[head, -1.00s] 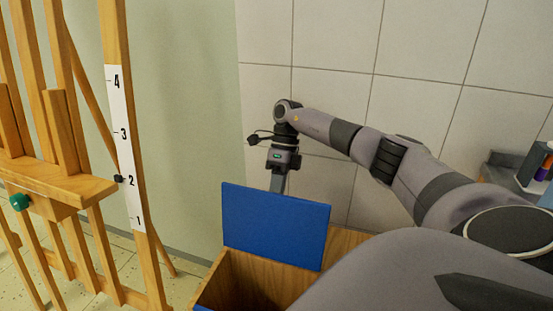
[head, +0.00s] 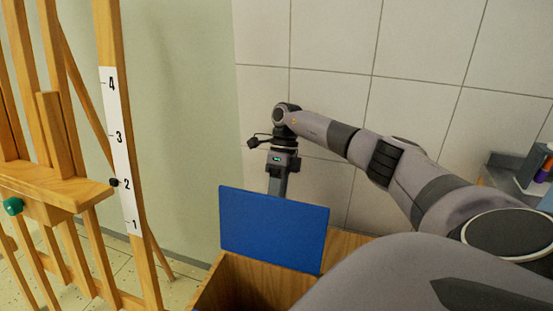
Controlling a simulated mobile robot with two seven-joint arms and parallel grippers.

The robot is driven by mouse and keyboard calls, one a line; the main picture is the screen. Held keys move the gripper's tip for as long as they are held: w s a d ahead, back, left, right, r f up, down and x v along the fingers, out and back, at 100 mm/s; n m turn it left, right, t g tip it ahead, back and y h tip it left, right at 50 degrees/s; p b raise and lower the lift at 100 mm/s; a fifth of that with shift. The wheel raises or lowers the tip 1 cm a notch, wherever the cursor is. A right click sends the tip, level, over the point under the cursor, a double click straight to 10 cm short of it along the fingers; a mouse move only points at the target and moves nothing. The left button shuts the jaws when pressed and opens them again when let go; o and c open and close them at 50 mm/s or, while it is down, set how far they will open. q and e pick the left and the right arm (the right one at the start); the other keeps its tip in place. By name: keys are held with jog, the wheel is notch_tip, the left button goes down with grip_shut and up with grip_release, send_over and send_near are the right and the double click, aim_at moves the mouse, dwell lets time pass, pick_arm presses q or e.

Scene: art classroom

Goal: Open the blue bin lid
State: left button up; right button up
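The blue bin lid (head: 273,229) stands raised, close to upright, at the back of the wooden bin (head: 257,284). The bin's inside shows below and in front of it. My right gripper (head: 277,186) points down just behind the lid's top edge. Its fingertips are hidden behind the lid, so I cannot tell whether it is open or whether it touches the lid. My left gripper is not in view.
A wooden easel (head: 108,190) with a numbered strip stands at the left. A tiled wall (head: 330,60) rises behind the bin. A grey holder (head: 503,172) with coloured bottles is at the right edge.

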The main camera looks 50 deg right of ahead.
jog(key=v, duration=0.6)
jog(key=shift+r, duration=0.15)
jog(key=shift+r+p, duration=0.1)
jog(key=shift+p, duration=0.3)
